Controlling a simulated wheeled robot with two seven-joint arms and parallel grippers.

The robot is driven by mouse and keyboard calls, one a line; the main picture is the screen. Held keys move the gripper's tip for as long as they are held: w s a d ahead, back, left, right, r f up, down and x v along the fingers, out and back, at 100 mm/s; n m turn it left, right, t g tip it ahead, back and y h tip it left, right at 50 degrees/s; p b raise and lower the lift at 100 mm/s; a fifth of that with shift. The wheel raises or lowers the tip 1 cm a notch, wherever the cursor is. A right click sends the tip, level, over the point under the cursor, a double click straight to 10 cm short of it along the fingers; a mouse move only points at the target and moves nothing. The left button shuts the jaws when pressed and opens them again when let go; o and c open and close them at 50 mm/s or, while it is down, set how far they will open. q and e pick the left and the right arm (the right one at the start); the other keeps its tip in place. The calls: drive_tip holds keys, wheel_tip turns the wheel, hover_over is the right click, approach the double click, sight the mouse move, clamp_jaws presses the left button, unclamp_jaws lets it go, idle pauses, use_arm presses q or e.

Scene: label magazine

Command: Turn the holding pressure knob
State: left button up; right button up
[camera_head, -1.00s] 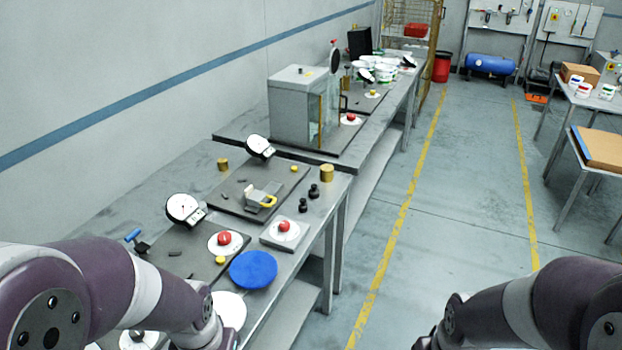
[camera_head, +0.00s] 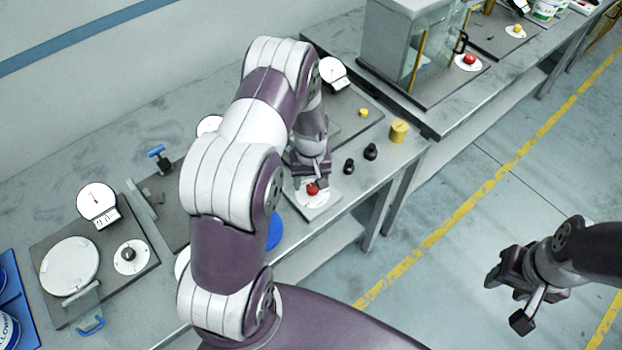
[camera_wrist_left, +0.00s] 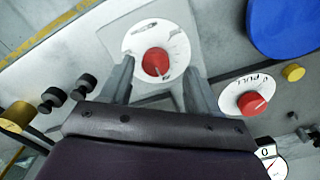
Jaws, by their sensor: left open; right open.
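A red knob (camera_head: 312,188) on a round white dial sits on a small grey block at the bench's front edge. My left gripper (camera_head: 314,178) is over it with its jaws open. In the left wrist view the red knob (camera_wrist_left: 156,62) lies between the two spread fingers, with gaps on both sides; the lettering on its dial is too small to read. A second red knob (camera_wrist_left: 251,103) on a white dial stands beside it, outside the fingers. I cannot tell from lettering which is the holding pressure knob. My right gripper (camera_head: 507,300) is open and empty over the floor.
Black knobbed weights (camera_head: 370,152) and a yellow cylinder (camera_head: 398,131) stand near the left gripper. A blue disc (camera_wrist_left: 285,25) is close by. A dial gauge (camera_head: 97,200) and a black knob (camera_head: 128,254) are at left. The aisle floor is clear.

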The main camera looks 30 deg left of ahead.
use_arm(q)
drive_tip(key=shift+w+d+f, duration=0.1)
drive_tip(key=shift+w+f, duration=0.05)
drive_tip(key=shift+f, duration=0.8)
drive_tip(key=shift+w+d+f, duration=0.15)
drive_tip(key=shift+w+f, duration=0.1)
drive_tip(key=shift+w, duration=0.05)
drive_tip(key=shift+s+r, duration=0.1)
drive_tip(key=shift+s, duration=0.1)
drive_tip(key=shift+c, duration=1.2)
drive_tip(key=shift+s, duration=0.1)
drive_tip(key=c, duration=0.8)
drive_tip(key=shift+f+m+b, duration=0.2)
drive_tip(key=shift+m+b, duration=0.15)
drive_tip(key=shift+m, duration=0.45)
drive_tip(key=m, duration=0.3)
drive_tip(key=shift+r+b, duration=0.2)
drive_tip(key=shift+b, duration=0.1)
use_arm(e)
drive_tip(key=shift+w+d+f, duration=0.2)
drive_tip(key=shift+w+f, duration=0.05)
drive_tip(key=shift+f, duration=0.35)
